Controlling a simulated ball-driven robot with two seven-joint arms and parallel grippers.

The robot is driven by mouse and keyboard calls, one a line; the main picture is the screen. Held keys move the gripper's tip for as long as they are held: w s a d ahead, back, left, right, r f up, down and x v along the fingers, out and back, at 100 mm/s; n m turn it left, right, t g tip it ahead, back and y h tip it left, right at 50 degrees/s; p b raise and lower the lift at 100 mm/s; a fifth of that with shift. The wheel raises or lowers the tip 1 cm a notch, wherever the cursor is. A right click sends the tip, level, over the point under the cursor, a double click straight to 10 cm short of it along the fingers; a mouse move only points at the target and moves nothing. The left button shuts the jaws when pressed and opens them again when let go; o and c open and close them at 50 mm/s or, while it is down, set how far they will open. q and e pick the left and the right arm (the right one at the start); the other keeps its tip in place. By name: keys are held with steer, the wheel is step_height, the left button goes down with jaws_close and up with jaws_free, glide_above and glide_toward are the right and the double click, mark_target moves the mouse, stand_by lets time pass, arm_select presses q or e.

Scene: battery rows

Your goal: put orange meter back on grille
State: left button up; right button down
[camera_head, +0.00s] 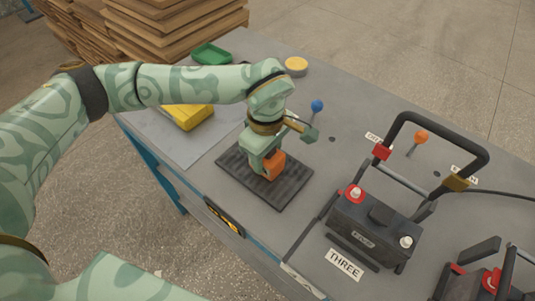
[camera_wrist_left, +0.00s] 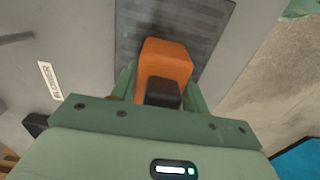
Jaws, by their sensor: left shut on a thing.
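The orange meter (camera_head: 274,165) is between the fingers of my left gripper (camera_head: 266,158), which is shut on it. In the left wrist view the orange meter (camera_wrist_left: 166,62) shows its orange body and a dark part near the palm. The dark ribbed grille (camera_head: 245,178) lies flat on the grey bench, and the meter is over its middle to far part. The grille (camera_wrist_left: 205,22) also shows beyond the meter in the left wrist view. I cannot tell whether the meter touches it. My right gripper is not in view.
A black battery (camera_head: 372,231) with a tall handle stands at the right, by a label reading THREE (camera_head: 344,263). A yellow case (camera_head: 188,116), a green tray (camera_head: 211,54), a yellow round tin (camera_head: 296,66) and a blue knob (camera_head: 317,105) are around the arm.

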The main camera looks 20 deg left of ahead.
arm_select(q)
steer(key=shift+s+r, duration=0.1)
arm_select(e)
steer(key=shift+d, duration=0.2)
arm_select(q)
steer(key=o, duration=1.1)
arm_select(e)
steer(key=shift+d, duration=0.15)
arm_select(q)
step_height(320, 180, up, 12)
steer(key=p, duration=0.3)
steer(key=shift+p, duration=0.35)
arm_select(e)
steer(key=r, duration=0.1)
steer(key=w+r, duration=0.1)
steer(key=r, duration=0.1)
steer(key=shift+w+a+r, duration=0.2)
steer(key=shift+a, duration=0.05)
